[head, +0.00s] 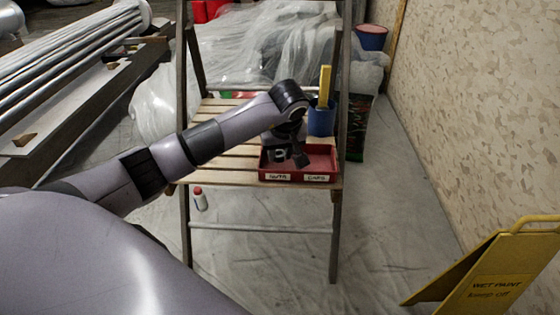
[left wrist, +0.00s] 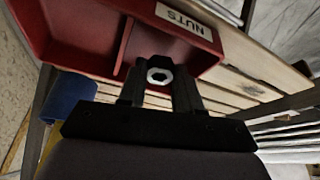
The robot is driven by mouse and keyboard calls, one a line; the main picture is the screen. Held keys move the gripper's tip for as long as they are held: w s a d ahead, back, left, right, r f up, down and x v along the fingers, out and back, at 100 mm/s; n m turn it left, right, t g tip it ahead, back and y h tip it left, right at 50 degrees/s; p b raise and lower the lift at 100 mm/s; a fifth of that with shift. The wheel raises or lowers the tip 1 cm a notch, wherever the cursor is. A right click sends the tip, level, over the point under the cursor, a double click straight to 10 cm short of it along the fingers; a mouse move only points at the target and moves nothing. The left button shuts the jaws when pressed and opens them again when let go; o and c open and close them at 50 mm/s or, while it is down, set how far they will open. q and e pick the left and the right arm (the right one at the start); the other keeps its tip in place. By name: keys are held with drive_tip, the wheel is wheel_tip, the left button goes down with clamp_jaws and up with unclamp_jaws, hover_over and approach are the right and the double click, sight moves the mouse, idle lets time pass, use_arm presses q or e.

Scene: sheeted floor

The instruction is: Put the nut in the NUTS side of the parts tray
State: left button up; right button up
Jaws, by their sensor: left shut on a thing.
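The red parts tray (head: 297,178) sits on the slatted wooden shelf, with a NUTS label at its left front and a CAPS label at its right. My left gripper (head: 291,160) reaches over the tray's left, NUTS side. In the left wrist view the gripper (left wrist: 159,82) is shut on a silver hex nut (left wrist: 159,76). The nut shows between the fingertips, in line with the compartment behind the NUTS label (left wrist: 184,18), beside the tray's divider (left wrist: 125,46). Its height above the tray floor is hard to tell. My right gripper is not in view.
A blue cup (head: 321,121) with a yellow-handled thing stands behind the tray's right end. The wooden frame's uprights flank the shelf (head: 225,163). A yellow wet-paint sign (head: 490,268) stands at the lower right. Bare shelf slats lie left of the tray.

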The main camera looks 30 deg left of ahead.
use_arm(q)
wheel_tip(320, 180, down, 2)
drive_tip(key=shift+f, duration=0.15)
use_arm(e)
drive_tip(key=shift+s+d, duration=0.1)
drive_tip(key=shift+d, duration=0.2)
use_arm(q)
drive_tip(key=shift+f, duration=0.1)
drive_tip(key=o, duration=0.8)
drive_tip(key=shift+c, duration=0.2)
